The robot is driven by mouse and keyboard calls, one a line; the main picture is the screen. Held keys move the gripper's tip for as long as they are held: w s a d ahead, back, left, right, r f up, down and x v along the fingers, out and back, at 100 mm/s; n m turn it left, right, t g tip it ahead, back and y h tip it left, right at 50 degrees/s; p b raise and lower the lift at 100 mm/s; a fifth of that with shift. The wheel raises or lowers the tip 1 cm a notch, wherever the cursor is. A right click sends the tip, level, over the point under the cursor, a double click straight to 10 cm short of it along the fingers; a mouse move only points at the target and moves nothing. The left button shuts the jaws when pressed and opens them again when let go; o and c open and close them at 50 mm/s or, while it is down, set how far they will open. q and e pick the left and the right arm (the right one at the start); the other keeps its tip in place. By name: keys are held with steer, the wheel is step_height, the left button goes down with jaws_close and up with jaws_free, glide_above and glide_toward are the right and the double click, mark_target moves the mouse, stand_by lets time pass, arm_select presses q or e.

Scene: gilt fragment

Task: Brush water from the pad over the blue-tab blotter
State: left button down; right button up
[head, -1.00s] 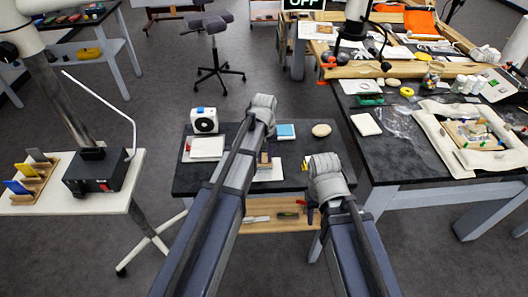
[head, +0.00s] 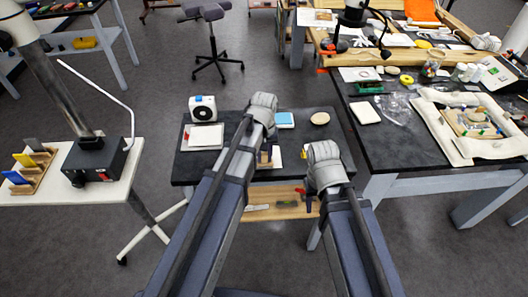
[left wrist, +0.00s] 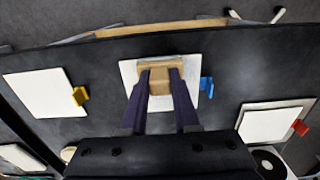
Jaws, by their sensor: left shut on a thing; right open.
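The blue-tab blotter (left wrist: 130,75) is a white square on the dark table, with its blue tab (left wrist: 207,86) at the right side in the left wrist view. My left gripper (left wrist: 160,78) is shut on a tan wooden brush (left wrist: 160,64) over the middle of this blotter. Its bristles are hidden, and I cannot tell whether it touches. In the head view the arm partly hides the blotter and left gripper. The light-blue pad (head: 285,120) lies at the table's back. My right gripper (head: 309,198) is open and empty at the table's front edge.
A yellow-tab blotter (left wrist: 38,92) and a red-tab blotter (left wrist: 270,122) lie on either side. A white fan unit (head: 202,109) and a beige round disc (head: 320,118) stand at the back. A wooden shelf (head: 275,206) is below the tabletop.

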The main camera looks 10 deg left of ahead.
arm_select(q)
steer(key=shift+w, duration=0.1)
steer(key=shift+w+a, duration=0.3)
steer(key=shift+w, duration=0.65)
steer(key=shift+w+a, duration=0.25)
steer(key=shift+w, duration=0.7)
steer(key=shift+w, duration=0.15)
steer(key=shift+w+a, duration=0.3)
steer(key=shift+w, duration=0.6)
steer(key=shift+w+a, duration=0.3)
steer(key=shift+w, duration=0.6)
steer(key=shift+s, duration=0.15)
steer(key=shift+s+d, duration=0.3)
steer(key=shift+s, duration=0.65)
steer(key=shift+s+d, duration=0.3)
steer(key=shift+s, duration=0.6)
